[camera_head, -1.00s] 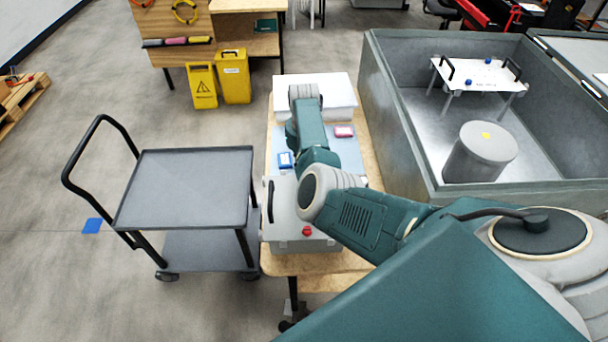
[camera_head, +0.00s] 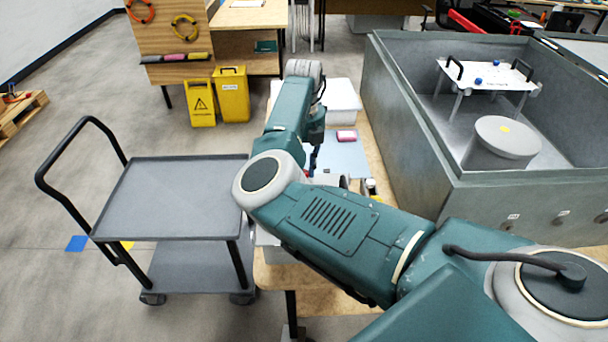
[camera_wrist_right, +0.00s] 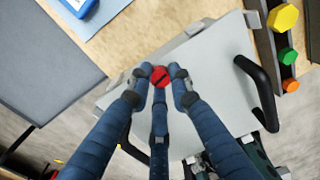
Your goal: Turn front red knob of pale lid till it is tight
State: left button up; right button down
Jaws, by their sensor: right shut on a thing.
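The pale lid (camera_wrist_right: 215,75) fills the middle of the right wrist view, with a black handle (camera_wrist_right: 262,90) on its right side. A red knob (camera_wrist_right: 160,75) stands near the lid's upper left edge. My right gripper (camera_wrist_right: 158,80) has its dark blue fingers closed around this knob. In the head view my right arm covers most of the lid; a small red spot (camera_head: 310,172) shows by the fingers of my right gripper (camera_head: 314,160). The front edge of the lid is hidden there. My left gripper is in neither view.
A grey cart (camera_head: 180,195) stands left of the wooden table. A large grey metal bin (camera_head: 420,135) stands close on the right. A blue box (camera_wrist_right: 75,5) lies beyond the lid. Yellow, green and orange pieces (camera_wrist_right: 288,56) sit on a dark strip beside it.

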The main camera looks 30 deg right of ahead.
jog(key=shift+w+d+r, duration=0.2)
jog(key=shift+w+r, duration=0.05)
jog(key=shift+r, duration=0.15)
jog(key=c, duration=1.9)
grip_release()
jog(key=o, duration=0.3)
jog(key=shift+o, duration=0.2)
jog(key=shift+s+a+f, duration=0.1)
jog(key=shift+f, duration=0.05)
notch_tip(320, 180, up, 12)
